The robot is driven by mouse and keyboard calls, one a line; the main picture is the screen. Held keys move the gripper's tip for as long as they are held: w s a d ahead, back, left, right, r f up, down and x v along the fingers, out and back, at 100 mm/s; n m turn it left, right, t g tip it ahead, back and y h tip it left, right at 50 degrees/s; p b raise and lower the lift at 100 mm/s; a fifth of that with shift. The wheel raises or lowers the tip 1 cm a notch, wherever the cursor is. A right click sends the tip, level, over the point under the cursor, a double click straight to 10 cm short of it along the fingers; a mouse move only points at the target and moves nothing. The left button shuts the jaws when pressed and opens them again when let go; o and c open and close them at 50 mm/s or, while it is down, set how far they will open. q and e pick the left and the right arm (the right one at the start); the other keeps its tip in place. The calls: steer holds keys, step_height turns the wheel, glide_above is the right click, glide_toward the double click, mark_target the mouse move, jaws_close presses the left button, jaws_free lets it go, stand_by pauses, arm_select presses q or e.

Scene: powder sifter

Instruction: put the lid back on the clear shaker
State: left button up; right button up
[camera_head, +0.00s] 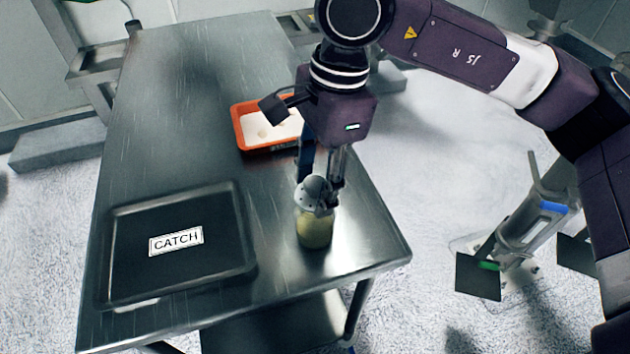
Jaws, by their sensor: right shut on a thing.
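The clear shaker (314,231) stands upright near the table's front right corner, with pale yellow contents showing through its wall. Its grey domed lid (314,189) has small holes and is at the shaker's mouth. My right gripper (321,198) comes down from above and is shut on the lid, with its fingers at the lid's sides. The fingers partly hide the lid, and I cannot tell whether it is fully seated or just resting there. My left gripper is not in view.
A black tray (125,262) labelled CATCH lies on the metal table (180,95) left of the shaker. An orange tray (240,131) of white powder sits behind the shaker. The table's right edge is close to the shaker. The table's far left part is clear.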

steer(key=o, duration=1.4)
steer(key=shift+r+p, duration=1.75)
steer(key=shift+r, duration=1.75)
steer(key=shift+c, duration=0.5)
jaws_close()
